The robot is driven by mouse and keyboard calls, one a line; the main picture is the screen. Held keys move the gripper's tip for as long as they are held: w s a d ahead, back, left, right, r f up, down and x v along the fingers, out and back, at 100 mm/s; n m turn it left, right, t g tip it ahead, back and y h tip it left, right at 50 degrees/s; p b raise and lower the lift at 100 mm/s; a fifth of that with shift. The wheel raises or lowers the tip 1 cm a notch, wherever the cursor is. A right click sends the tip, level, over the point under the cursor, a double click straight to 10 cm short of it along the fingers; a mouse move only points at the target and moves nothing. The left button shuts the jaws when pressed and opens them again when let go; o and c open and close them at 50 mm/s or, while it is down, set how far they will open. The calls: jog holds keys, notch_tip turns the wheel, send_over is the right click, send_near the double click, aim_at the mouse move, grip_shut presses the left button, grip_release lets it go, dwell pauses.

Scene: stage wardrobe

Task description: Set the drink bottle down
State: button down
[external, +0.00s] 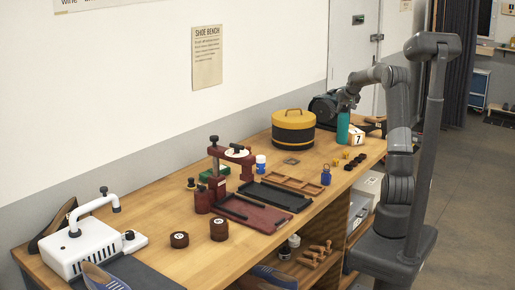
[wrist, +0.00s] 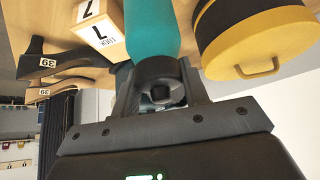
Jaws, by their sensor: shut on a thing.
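The drink bottle is a teal cylinder (external: 343,127) at the far end of the wooden bench, upright in the external view. In the wrist view the teal bottle (wrist: 153,28) runs up from between the fingers to the top edge. My gripper (external: 346,106) is at the bottle's top in the external view. In the wrist view my gripper (wrist: 158,88) is shut on its dark cap end. I cannot tell whether the bottle's base touches the bench.
A yellow and black round box (external: 293,132) stands left of the bottle. A block numbered 7 (external: 356,136) is close on its right. Small yellow and black pieces lie in front on the bench (external: 165,262).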

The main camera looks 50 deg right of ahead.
aim_at(343, 116)
jog(key=shift+f, duration=2)
jog(key=shift+f, duration=0.2)
jog(key=c, duration=0.8)
grip_release()
jog(key=shift+r, duration=0.2)
jog(key=v, duration=1.2)
jog(key=shift+a, duration=0.15)
